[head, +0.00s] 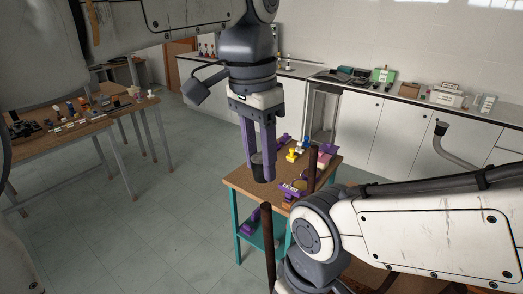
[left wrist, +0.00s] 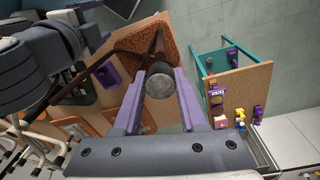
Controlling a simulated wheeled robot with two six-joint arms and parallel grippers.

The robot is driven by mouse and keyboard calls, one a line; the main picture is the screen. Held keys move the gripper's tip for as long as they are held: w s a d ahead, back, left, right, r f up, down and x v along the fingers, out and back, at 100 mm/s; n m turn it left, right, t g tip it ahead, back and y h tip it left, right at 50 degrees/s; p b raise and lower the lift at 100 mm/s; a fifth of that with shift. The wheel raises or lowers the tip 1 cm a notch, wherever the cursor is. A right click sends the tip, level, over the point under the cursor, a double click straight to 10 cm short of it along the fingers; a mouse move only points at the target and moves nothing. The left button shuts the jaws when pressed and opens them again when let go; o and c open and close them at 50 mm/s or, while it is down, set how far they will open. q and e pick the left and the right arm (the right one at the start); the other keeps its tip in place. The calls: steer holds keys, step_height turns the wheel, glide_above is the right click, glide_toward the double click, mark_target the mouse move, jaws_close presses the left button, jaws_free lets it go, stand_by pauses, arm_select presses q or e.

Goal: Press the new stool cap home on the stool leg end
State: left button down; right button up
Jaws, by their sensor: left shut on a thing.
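My left gripper (head: 258,170) points down with its purple fingers shut on a dark round stool cap (head: 257,172). In the left wrist view the cap's round grey face (left wrist: 159,87) shows between the fingertips. A brown stool leg (head: 268,245) stands upright below, its top end bare and slightly right of the cap. The cap and this end appear apart in the head view. Another brown leg (head: 311,165) rises further right. The right arm crosses the lower right. Purple parts beside the dark wrist in the left wrist view may be its gripper, but its jaws are unclear.
A small teal-legged table (head: 240,183) behind holds several purple, yellow and orange items. A workbench (head: 70,125) with small parts stands at left. White cabinets (head: 410,140) line the back wall. The floor between is open.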

arm_select(q)
steer(key=b, duration=0.4)
glide_above(265, 206)
steer(key=shift+a+f, duration=0.2)
steer(key=shift+f, duration=2.55)
steer(key=shift+p, duration=0.55)
steer(key=shift+f, duration=0.1)
steer(key=shift+d+f+b, duration=0.15)
steer(key=shift+f+b, duration=1.5)
steer(key=shift+f, duration=0.55)
steer(key=shift+c, duration=1.9)
jaws_free()
steer(key=shift+r, duration=0.1)
